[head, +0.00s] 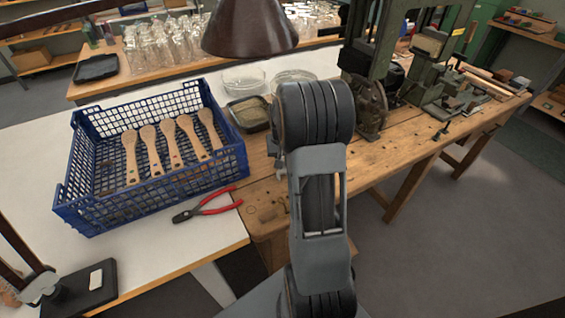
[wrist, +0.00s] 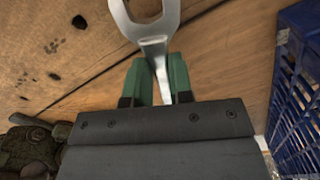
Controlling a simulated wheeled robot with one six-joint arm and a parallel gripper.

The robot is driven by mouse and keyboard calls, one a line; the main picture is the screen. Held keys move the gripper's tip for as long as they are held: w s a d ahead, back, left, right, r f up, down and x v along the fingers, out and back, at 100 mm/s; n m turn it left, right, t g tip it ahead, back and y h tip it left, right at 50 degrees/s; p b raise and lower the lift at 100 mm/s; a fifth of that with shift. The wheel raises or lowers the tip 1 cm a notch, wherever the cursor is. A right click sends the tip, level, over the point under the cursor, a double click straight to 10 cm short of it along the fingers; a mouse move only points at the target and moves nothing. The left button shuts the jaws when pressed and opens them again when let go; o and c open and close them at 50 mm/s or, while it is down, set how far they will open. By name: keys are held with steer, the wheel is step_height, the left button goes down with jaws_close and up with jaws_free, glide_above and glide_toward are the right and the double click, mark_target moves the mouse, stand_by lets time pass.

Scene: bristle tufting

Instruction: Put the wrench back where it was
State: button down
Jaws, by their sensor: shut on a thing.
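The wrench (wrist: 152,42) is a shiny metal tool in the wrist view, with its forked end toward the top edge. My gripper (wrist: 160,80) is shut on its handle with two green fingers. The wrench is over or on a wooden bench top (wrist: 225,65); I cannot tell whether it touches the wood. The lower part of the handle is hidden behind the gripper body. In the head view my own arm hides the gripper and most or all of the wrench.
A blue crate (head: 160,195) with several wooden brush handles (head: 152,155) stands left of my arm. Red-handled pliers (head: 215,207) lie before it. A dark tray (head: 247,112) and glass dishes (head: 245,80) sit behind. A green machine (head: 440,75) stands on the wooden bench (head: 415,135) at right.

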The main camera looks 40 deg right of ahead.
steer(key=shift+f, duration=0.75)
steer(key=shift+f, duration=0.2)
steer(key=c, duration=1)
jaws_free()
steer(key=shift+r, duration=0.1)
